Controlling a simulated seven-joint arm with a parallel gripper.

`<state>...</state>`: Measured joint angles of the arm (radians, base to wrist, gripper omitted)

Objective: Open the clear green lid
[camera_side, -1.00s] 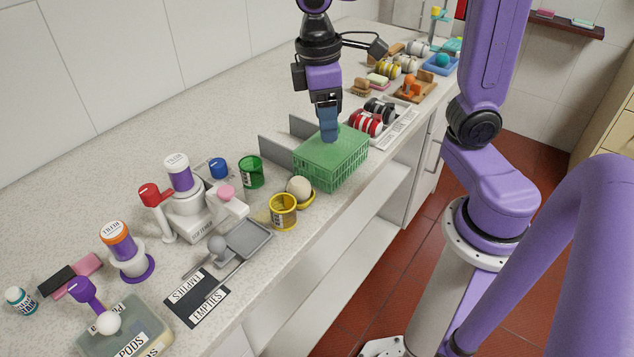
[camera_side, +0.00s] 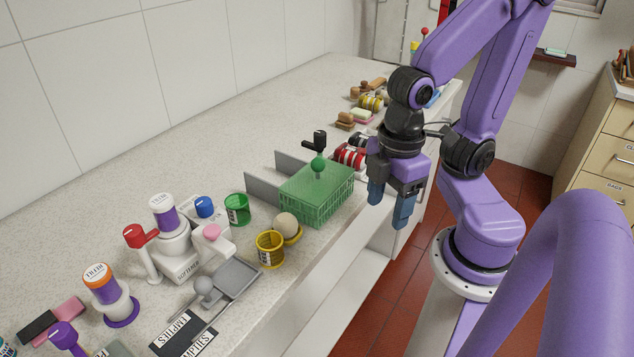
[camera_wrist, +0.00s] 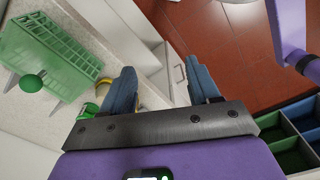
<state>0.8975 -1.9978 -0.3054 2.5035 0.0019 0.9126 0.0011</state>
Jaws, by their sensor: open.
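The clear green lid (camera_side: 335,179) lies flat on top of a green slatted basket (camera_side: 318,204) near the counter's front edge. A round green knob (camera_side: 318,164) stands up from the lid. In the wrist view the basket (camera_wrist: 48,55) is at the upper left, with the green knob (camera_wrist: 31,83) on its near side. My gripper (camera_side: 389,214) is open and empty, with its blue fingers pointing down. It is to the right of the basket, past the counter's front edge, and apart from the lid. The wrist view shows floor and cabinet front between the fingers (camera_wrist: 163,92).
Grey upright panels (camera_side: 262,190) stand behind the basket. A green cup (camera_side: 237,209), a yellow cup (camera_side: 270,249) and a pale ball (camera_side: 286,225) sit to its left. The counter (camera_side: 150,140) behind is largely clear.

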